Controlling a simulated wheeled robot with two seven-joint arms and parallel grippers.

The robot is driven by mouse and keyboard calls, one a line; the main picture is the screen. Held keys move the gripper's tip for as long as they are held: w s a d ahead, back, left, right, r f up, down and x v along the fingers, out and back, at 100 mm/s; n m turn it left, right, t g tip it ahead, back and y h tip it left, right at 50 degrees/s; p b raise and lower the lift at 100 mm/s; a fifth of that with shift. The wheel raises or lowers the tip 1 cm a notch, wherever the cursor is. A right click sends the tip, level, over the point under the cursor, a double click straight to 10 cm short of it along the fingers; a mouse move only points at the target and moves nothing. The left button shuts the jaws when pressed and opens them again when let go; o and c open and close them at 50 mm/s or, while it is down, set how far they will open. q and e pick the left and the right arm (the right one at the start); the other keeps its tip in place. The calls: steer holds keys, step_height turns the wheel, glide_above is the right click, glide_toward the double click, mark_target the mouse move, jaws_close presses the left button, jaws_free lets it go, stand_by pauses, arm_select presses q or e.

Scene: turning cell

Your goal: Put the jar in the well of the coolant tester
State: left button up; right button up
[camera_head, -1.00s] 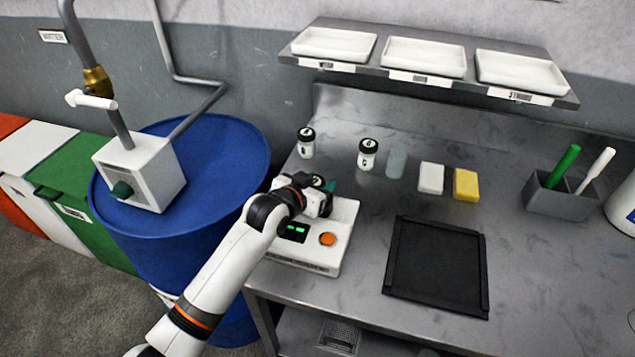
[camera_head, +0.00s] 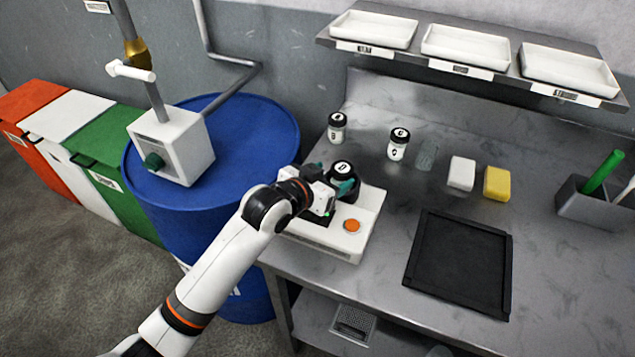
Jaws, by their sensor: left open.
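The coolant tester (camera_head: 332,243) is a white box with an orange button at the bench's left front edge. A jar with a black, marked lid (camera_head: 341,168) stands at the dark round well (camera_head: 372,198) on its back part. The jar's lower body is hidden by my gripper, so I cannot tell how deep it sits. My left gripper (camera_head: 333,178) is open, its green-tipped fingers close to the jar on either side. It hides the tester's display. Contact with the jar cannot be made out. My right gripper is out of view.
A black tray (camera_head: 458,262), white block (camera_head: 461,174) and yellow sponge (camera_head: 497,184) lie rightward. A blue drum (camera_head: 205,225) stands left. A shelf with white trays (camera_head: 465,48) hangs above.

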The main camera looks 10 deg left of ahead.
arm_select(q)
steer(key=v, duration=0.5)
stand_by(0.5)
